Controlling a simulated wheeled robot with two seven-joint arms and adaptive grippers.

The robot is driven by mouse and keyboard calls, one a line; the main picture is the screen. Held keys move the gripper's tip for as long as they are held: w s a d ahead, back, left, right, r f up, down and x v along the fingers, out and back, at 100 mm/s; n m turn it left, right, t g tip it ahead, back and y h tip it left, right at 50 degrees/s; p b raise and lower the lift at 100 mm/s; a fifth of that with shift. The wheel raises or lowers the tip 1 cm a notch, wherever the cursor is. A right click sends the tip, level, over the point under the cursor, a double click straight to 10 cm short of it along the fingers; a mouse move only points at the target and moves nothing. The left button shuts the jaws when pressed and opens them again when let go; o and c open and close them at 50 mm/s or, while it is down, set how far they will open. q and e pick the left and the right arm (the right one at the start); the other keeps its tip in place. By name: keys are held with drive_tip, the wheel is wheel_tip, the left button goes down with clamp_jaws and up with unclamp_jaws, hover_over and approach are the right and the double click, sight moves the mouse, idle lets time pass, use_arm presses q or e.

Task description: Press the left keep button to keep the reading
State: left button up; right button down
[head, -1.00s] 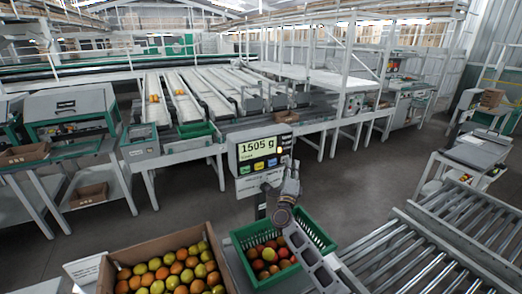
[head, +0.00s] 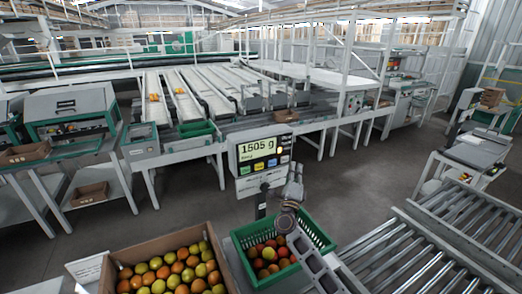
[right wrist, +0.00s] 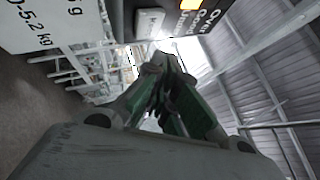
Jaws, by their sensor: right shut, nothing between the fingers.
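The scale's display head (head: 263,153) stands on a post and reads 1505 g on a yellow-green screen (head: 257,147). A row of small buttons runs below the screen: green (head: 245,169), yellow (head: 258,166), blue (head: 271,162) and a pale one (head: 284,159) at the right. Their labels are too small to read in the head view. My right gripper (head: 297,167) is shut and empty, just right of the row's right end, with a small gap in the picture. In the right wrist view its fingers (right wrist: 168,72) point up below a pale button (right wrist: 150,22). My left gripper is not in view.
A green crate (head: 325,241) of tomatoes stands below the display, beside a cardboard box (head: 117,262) of tomatoes. A roller conveyor (head: 420,245) lies at the right. Grey floor is open behind the display post.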

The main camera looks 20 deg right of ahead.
drive_tip(key=shift+s+d+p, duration=0.2)
drive_tip(key=shift+s+p, duration=0.6)
drive_tip(key=shift+s, duration=1.55)
